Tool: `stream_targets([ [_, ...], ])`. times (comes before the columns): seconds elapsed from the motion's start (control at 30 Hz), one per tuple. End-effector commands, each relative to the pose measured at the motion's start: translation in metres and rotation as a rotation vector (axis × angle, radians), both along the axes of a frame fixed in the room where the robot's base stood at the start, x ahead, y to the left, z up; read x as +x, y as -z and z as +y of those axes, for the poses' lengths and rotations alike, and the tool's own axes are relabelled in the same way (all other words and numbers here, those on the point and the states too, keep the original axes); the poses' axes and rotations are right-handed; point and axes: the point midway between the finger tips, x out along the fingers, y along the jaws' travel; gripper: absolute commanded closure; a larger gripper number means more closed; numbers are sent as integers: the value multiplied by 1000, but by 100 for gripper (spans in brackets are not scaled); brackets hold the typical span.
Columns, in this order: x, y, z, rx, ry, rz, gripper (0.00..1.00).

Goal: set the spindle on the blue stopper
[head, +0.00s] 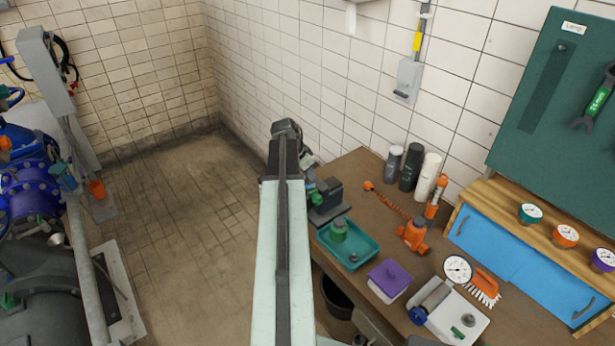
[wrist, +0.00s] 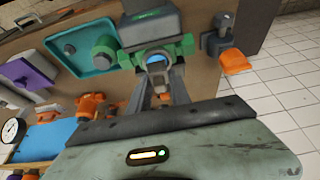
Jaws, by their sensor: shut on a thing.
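My gripper (wrist: 158,80) shows in the wrist view with its grey fingers closed together around a small piece, which I take for the spindle; the fingers mostly hide it. Just past the fingertips is a round blue piece with a pale centre (wrist: 156,62), likely the blue stopper. It sits between the green jaws of a dark grey vise (wrist: 150,28). I cannot tell whether the held piece touches it. In the head view the vise (head: 326,205) stands at the bench's left edge, and my arm hides the fingertips.
A teal tray (head: 368,262) with a green knobbed part (head: 338,230) lies beside the vise. A purple-lidded box (head: 390,279), orange tool (head: 412,235), dial gauge (head: 457,269) and several bottles crowd the bench. The floor (head: 180,220) left of the bench is clear.

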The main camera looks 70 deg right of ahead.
Motion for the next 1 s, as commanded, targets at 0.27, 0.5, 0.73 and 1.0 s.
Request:
stream_targets([
  [0.27,0,8,0,0,0,0,100],
  [0.5,0,8,0,0,1,0,68],
  [0.73,-1,7,0,0,1,0,50],
  [1.0,-1,0,0,0,1,0,50],
])
